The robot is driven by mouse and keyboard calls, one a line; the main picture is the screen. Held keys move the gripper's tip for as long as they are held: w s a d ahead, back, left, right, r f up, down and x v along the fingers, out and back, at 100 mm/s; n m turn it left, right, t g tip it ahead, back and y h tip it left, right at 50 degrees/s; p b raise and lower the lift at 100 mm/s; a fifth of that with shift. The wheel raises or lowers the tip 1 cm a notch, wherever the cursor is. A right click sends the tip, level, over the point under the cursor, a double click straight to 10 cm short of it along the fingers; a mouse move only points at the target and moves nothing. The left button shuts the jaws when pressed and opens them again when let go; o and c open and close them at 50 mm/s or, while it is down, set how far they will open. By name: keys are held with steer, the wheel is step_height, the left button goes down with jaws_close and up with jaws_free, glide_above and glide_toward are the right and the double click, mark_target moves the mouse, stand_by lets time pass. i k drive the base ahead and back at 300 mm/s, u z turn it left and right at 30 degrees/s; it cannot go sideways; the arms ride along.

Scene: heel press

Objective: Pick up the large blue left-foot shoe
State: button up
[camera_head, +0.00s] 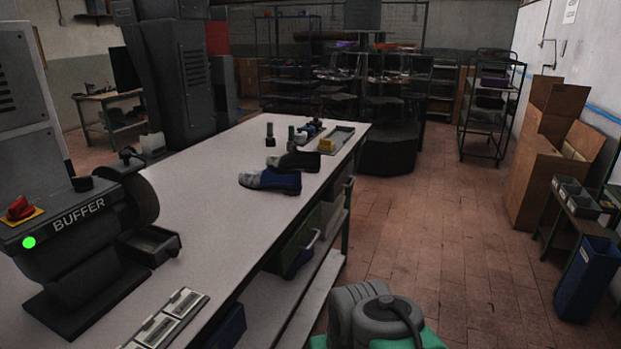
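A blue shoe (283,183) with a greyer toe lies on the long light-topped workbench (215,215), toe to the left. A darker, blackish-green shoe (296,160) lies just behind it and partly overlaps it in the view. I cannot tell from here which foot the blue shoe fits. Grey rounded parts with teal at the bottom of the view look like my own folded arm, on the floor side of the bench and well apart from the shoes. My gripper's fingers cannot be made out.
Small bottles and a tray (338,139) are at the bench's far end. Cardboard boxes (545,160) stand at right. The tiled floor (420,230) right of the bench is clear.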

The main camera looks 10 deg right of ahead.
mark_target(289, 181)
steer(key=z, duration=1.1)
steer(key=i, duration=2.6)
steer(key=u, duration=3.5)
steer(key=i, duration=0.5)
steer(key=z, duration=0.05)
